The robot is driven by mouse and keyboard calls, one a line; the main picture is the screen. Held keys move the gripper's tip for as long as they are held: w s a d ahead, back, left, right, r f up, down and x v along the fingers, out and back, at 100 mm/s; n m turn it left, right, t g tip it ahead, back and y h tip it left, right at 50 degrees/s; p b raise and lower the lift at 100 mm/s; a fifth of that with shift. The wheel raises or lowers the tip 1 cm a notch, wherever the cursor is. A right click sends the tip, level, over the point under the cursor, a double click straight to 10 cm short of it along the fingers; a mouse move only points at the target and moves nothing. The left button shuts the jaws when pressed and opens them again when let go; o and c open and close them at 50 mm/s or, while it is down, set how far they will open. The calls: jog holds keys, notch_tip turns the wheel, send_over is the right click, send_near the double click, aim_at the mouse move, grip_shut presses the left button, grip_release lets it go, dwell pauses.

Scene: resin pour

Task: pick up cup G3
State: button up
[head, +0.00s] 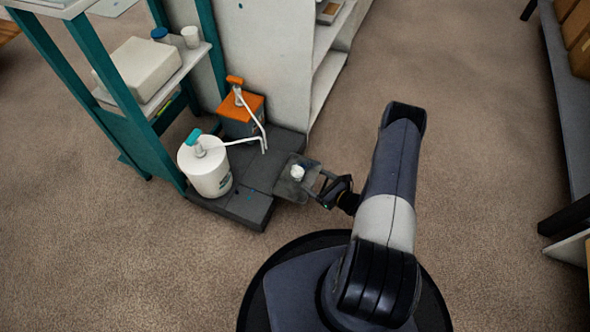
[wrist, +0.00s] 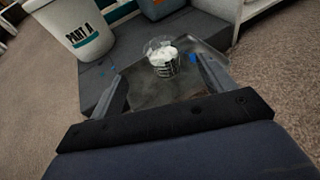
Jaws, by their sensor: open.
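A small clear cup with white contents (head: 297,172) stands upright on a dark grey tray (head: 284,190) at the front of the low plinth. In the wrist view the cup (wrist: 164,60) shows dark print on its side, too small to read as G3. My gripper (head: 308,180) reaches in from the right, low over the tray. In the wrist view its two fingers (wrist: 160,76) are spread wide, one on each side of the cup's near side. The gripper is open and empty, and I cannot tell whether either finger touches the cup.
A white pump container (head: 206,172), marked PART A in the wrist view (wrist: 80,30), and an orange-topped container (head: 240,115) stand on the dark plinth (head: 243,205) behind the tray. A teal-framed shelf (head: 130,80) rises at left.

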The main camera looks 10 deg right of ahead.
aim_at(303, 174)
jog(key=b+x, duration=0.1)
jog(key=x, duration=0.4)
jog(key=shift+w+a+f+b, duration=0.1)
jog(key=shift+w+f+b, duration=0.15)
jog(key=shift+b, duration=0.1)
jog(key=b+x, duration=0.2)
jog(key=x, duration=0.2)
jog(key=shift+w+f, duration=0.1)
jog(key=shift+f, duration=0.1)
jog(key=shift+w+a, duration=0.25)
jog(key=shift+w, duration=0.1)
jog(key=c, duration=1)
